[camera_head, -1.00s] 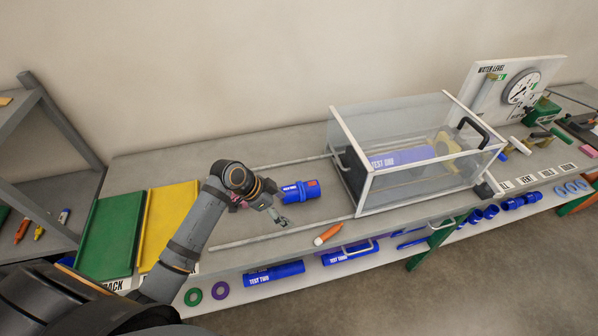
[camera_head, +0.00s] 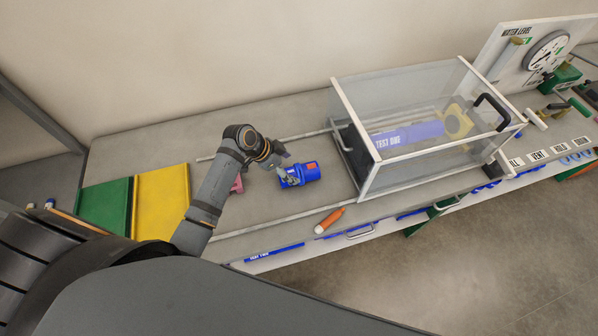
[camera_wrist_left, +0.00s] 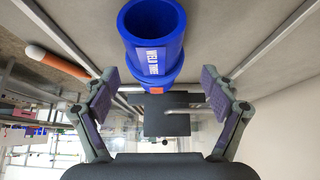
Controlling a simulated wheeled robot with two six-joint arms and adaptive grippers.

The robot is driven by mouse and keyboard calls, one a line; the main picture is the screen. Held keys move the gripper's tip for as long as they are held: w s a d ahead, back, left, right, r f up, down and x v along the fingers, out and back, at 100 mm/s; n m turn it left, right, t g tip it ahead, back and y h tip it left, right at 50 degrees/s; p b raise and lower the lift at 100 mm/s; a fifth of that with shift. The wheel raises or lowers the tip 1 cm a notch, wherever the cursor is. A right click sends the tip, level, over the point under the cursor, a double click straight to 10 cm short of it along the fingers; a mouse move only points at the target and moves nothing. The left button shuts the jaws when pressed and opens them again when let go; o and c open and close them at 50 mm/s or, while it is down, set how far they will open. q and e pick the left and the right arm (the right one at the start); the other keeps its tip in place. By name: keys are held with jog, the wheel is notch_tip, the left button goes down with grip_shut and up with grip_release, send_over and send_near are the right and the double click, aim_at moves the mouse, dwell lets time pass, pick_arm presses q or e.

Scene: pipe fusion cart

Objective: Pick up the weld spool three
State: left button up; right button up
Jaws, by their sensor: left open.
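The weld spool three (camera_head: 302,174) is a short blue pipe piece with a white label and an orange-red mark. It lies on the bench between two rails, left of the clear tank. In the left wrist view, the blue spool (camera_wrist_left: 153,38) shows its open end and the label "WELD THREE", centred between and beyond the fingers. My left gripper (camera_head: 288,178) is at the spool's left end in the head view. Its fingers (camera_wrist_left: 162,95) are spread wide with nothing held between them. Whether a finger touches the spool cannot be told. My right gripper is not in view.
A clear tank (camera_head: 365,142) with a white frame holds a blue pipe marked TEST ONE (camera_head: 408,135). An orange marker (camera_head: 330,220) lies near the bench's front. Green (camera_head: 105,206) and yellow (camera_head: 162,200) trays lie to the left. A gauge board (camera_head: 545,50) stands at the right.

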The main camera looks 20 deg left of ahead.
aim_at(295, 171)
pick_arm(q)
jog(key=shift+w+d+f+p, duration=0.15)
jog(key=shift+d+f+p, duration=0.4)
jog(key=shift+d+p, duration=0.25)
jog(key=x, duration=0.3)
jog(key=shift+f, duration=0.2)
jog(key=shift+a, duration=0.1)
jog(key=c, duration=1.3)
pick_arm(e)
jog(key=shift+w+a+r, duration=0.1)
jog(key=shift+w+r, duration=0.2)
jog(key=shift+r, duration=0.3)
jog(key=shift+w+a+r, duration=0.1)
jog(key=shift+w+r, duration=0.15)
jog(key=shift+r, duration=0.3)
pick_arm(q)
jog(key=shift+p, duration=0.3)
jog(key=shift+c, duration=0.2)
